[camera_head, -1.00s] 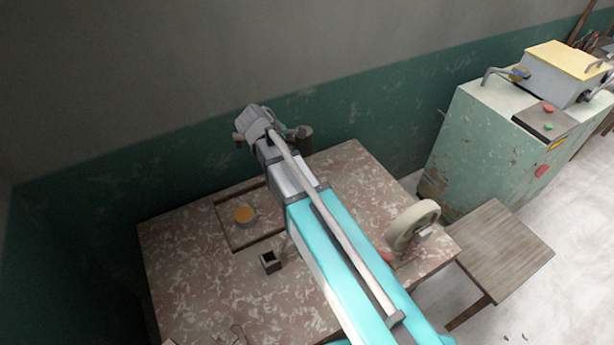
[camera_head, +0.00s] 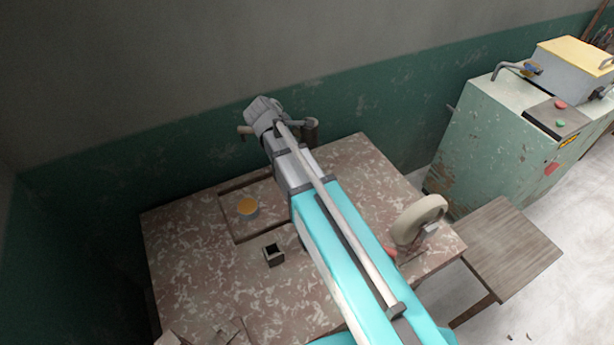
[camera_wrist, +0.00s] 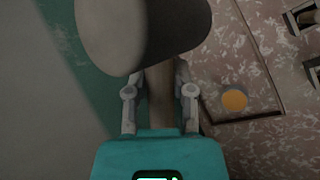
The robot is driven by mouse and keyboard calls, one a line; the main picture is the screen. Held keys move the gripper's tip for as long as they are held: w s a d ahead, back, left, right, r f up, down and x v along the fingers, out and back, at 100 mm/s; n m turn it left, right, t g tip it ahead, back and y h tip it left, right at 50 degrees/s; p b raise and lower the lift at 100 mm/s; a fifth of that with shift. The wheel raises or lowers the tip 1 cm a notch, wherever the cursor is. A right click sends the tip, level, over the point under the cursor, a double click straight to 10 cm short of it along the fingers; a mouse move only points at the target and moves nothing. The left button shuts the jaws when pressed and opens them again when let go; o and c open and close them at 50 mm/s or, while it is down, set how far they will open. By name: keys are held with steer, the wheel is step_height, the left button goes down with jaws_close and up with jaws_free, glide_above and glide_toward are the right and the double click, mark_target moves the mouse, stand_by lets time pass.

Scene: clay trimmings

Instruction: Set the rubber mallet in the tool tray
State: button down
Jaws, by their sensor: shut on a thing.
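The rubber mallet has a thick grey head (camera_wrist: 140,30) and a brown wooden handle (camera_wrist: 160,95). In the wrist view my gripper (camera_wrist: 160,92) is shut on the handle, with the head beyond the fingers. The tool tray (camera_head: 229,222) is a shallow, brown-rimmed tray on the table, partly hidden by my arm. My gripper is beyond its far side, near the wall. The tray also shows at the right of the wrist view (camera_wrist: 240,119).
A round orange-topped pot (camera_head: 248,207) sits in the tray's left part. A small open dark box (camera_head: 273,254) stands in front of the tray. A beige wheel (camera_head: 418,219) stands at the table's right. The green wall (camera_head: 100,180) is close behind the table.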

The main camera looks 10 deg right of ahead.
steer(key=w+d+f+n+t+y+b, duration=0.1)
steer(key=w+f+n+y+b, duration=0.1)
steer(key=f+b, duration=0.7)
steer(key=w+d+f+n+t+y+b, duration=0.1)
steer(key=w+d+f+n+y+b, duration=0.1)
steer(key=f+n+b, duration=0.3)
steer(key=w+d+f+n+t+y+b, duration=0.1)
steer(key=w+d+f+n+y+b, duration=0.1)
steer(key=f+b, duration=1.1)
steer(key=shift+w+d+f+n+y+b, duration=0.2)
steer(key=shift+w+f+n+y+b, duration=0.2)
steer(key=shift+w+f+n, duration=0.5)
steer(key=shift+s+r, duration=0.2)
steer(key=shift+f, duration=0.15)
step_height(320, 180, down, 6)
steer(key=b, duration=0.6)
steer(key=shift+f+b, duration=0.25)
steer(key=shift+b, duration=0.05)
steer(key=shift+f+b, duration=0.6)
steer(key=shift+c, duration=2)
jaws_free()
